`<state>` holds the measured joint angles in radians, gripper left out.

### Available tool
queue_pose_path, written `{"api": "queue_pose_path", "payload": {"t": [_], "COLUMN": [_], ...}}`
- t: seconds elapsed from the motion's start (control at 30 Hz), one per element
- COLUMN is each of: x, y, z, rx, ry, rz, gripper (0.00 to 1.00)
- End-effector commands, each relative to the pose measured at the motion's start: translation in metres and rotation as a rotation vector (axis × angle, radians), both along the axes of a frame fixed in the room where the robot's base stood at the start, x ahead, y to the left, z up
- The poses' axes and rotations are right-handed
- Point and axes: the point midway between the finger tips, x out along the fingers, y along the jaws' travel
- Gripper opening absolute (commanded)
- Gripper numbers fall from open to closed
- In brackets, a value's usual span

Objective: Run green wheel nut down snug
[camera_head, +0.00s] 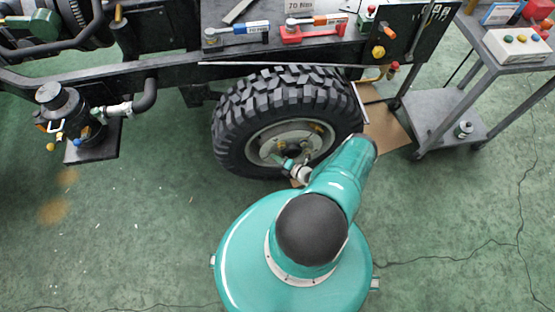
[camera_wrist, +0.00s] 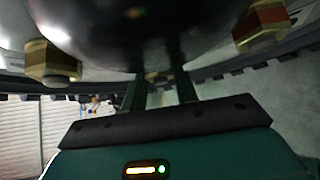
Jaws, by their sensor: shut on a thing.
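The wheel (camera_head: 290,122) has a chunky black tyre and a pale rim, and stands under the vehicle frame. My gripper (camera_head: 284,161) reaches to its hub from the front. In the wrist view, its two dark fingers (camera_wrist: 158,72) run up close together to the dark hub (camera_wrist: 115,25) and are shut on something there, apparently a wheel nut. The held piece is mostly hidden, and I cannot make out its green colour. A yellow-marked nut (camera_wrist: 52,62) sits to the left on the wheel face, and a red-marked nut (camera_wrist: 262,28) to the right.
A dark bench edge above the wheel bears a blue tool (camera_head: 237,31) and a red tool (camera_head: 313,29). A grey cart (camera_head: 450,112) stands at the right. A black pump-like unit (camera_head: 80,125) is at the left. The green floor beside me is clear.

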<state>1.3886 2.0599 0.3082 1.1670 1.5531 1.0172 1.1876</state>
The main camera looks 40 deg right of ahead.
Motion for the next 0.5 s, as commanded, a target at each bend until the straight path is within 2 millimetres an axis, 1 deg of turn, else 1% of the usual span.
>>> {"api": "queue_pose_path", "payload": {"t": [0.33,0.37,0.4,0.47,0.5], "x": [0.0001,0.0001,0.0001,0.0001,0.0001], "y": [0.0007,0.0006,0.0005,0.0004,0.0003], "z": [0.0004,0.0004,0.0006,0.0006,0.0006], "rx": [0.013,0.013,0.013,0.013,0.013], "ry": [-0.009,-0.009,-0.010,-0.010,-0.009], "rz": [0.002,0.002,0.002,0.002,0.002], "gripper": [0.06,0.31,0.39,0.51,0.51]}}
